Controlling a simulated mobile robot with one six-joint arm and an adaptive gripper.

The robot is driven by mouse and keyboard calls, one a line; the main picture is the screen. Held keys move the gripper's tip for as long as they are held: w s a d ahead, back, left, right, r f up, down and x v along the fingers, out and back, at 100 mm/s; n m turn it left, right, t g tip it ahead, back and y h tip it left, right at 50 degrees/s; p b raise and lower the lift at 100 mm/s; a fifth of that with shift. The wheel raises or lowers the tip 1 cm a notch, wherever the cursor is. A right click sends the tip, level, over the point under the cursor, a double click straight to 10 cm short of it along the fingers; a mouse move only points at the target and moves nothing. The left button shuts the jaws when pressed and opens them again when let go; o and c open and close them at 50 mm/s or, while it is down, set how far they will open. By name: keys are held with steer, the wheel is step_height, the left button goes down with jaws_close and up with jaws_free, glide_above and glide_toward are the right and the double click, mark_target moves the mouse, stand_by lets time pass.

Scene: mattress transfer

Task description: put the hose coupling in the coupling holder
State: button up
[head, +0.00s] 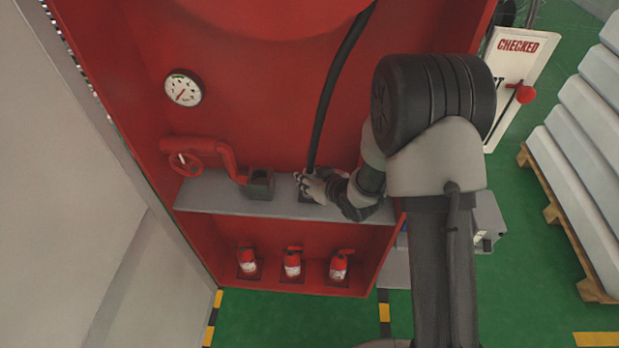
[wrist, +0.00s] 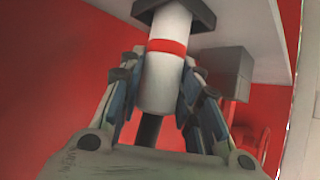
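The hose coupling (wrist: 164,77) is a white cylinder with a red band, between the two fingers of my gripper (wrist: 162,95) in the wrist view. Both fingers appear to touch its sides. Its far end meets a dark square piece (wrist: 203,14) at the shelf; I cannot tell how deep it sits. In the head view my gripper (head: 312,185) is low over the shelf and hides most of the coupling. The black hose (head: 333,95) rises from there. A grey square box (head: 260,184), possibly a holder, stands left of my gripper and also shows in the wrist view (wrist: 228,68).
The grey shelf (head: 220,199) is inside a red cabinet. A red pipe (head: 228,160) with a valve wheel (head: 184,163) is left of the box, below a gauge (head: 183,89). Several small red extinguishers (head: 292,264) stand below. The cabinet's right wall is close to my arm.

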steer(key=o, duration=0.4)
steer(key=shift+r, duration=0.1)
steer(key=shift+r+p, duration=0.25)
steer(key=shift+p, duration=0.05)
steer(key=p+v, duration=0.2)
steer(key=v, duration=0.9)
steer(key=shift+s+d+r+p, duration=0.15)
steer(key=shift+s+d+p, duration=0.05)
steer(key=shift+s+p, duration=0.15)
